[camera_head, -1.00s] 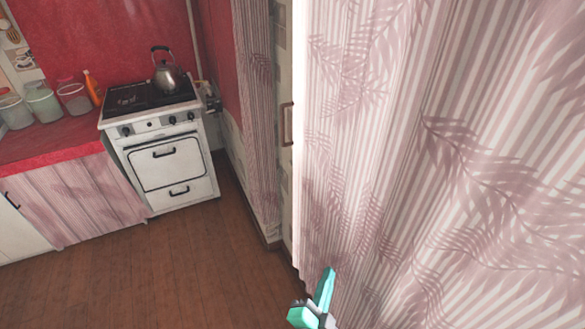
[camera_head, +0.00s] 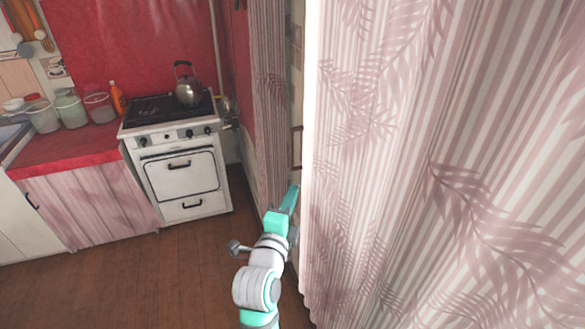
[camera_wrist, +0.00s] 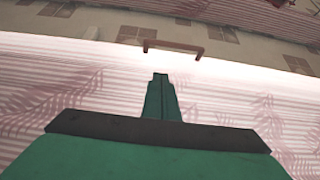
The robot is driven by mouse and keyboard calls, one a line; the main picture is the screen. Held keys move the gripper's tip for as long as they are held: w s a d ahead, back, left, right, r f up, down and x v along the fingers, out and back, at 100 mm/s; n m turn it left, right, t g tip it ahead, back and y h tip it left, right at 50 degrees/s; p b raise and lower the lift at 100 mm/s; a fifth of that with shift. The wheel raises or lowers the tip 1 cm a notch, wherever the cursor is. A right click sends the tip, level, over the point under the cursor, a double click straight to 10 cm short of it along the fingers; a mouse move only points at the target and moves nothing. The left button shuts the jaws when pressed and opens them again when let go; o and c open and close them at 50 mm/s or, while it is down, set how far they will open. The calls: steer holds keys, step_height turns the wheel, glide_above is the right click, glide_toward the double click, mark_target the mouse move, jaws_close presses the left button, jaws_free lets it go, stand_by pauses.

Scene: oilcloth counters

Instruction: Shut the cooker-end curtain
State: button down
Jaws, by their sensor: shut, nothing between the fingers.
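The cooker-end curtain (camera_head: 268,90) is a narrow, bunched strip of pink-and-white striped cloth just right of the cooker in the head view. A striped strip, probably the same curtain, crosses the top of the wrist view (camera_wrist: 215,14). A second, wide curtain (camera_head: 400,150) with palm leaves fills the right side of the head view; its cloth also shows in the wrist view (camera_wrist: 45,85). A gap lies between the two. My gripper (camera_head: 292,193) is shut and empty, its tip overlapping the gap's lower part in the picture; contact cannot be told. It also shows in the wrist view (camera_wrist: 160,80).
A brown handle (camera_head: 297,148) is in the gap, against a patterned pale surface. The white cooker (camera_head: 180,175) with a kettle (camera_head: 188,90) stands left of it. A red counter (camera_head: 80,150) holds jars. The wooden floor (camera_head: 150,270) in front is clear.

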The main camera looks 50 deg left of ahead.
mark_target(292, 168)
steer(key=x, duration=0.3)
steer(key=s+a+x, duration=0.1)
steer(key=x, duration=0.3)
steer(key=a+x, duration=0.1)
steer(key=x, duration=0.3)
steer(key=shift+s+a, duration=0.1)
steer(key=shift+a, duration=0.1)
steer(key=shift+s, duration=0.1)
